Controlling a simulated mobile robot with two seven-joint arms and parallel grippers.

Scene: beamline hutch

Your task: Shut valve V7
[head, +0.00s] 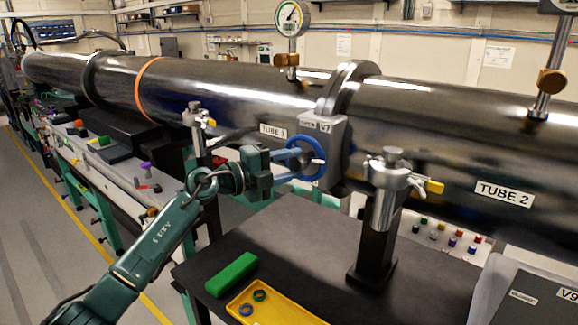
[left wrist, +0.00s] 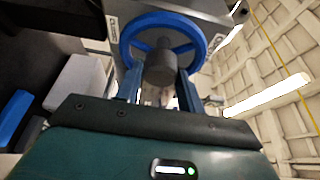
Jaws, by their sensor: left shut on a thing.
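Valve V7 (head: 334,138) is a grey block on the large dark pipe, with a label reading V7 (head: 324,127). Its blue handwheel (head: 319,149) faces left toward my arm. My left gripper (head: 288,165) is at the wheel, its jaws shut on it. In the left wrist view the two fingers of my left gripper (left wrist: 158,82) stand either side of the wheel's grey hub (left wrist: 160,66), and the blue rim (left wrist: 200,45) shows around and beyond them. The exact contact is partly hidden by the fingers. My right gripper is not in view.
A clamp post with a yellow tab (head: 385,200) stands on the dark table right of the wheel. A green block (head: 231,275) and a yellow tray (head: 285,314) lie at its front. A pressure gauge (head: 291,18) rises above the pipe. A V9 box (head: 525,292) is at lower right.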

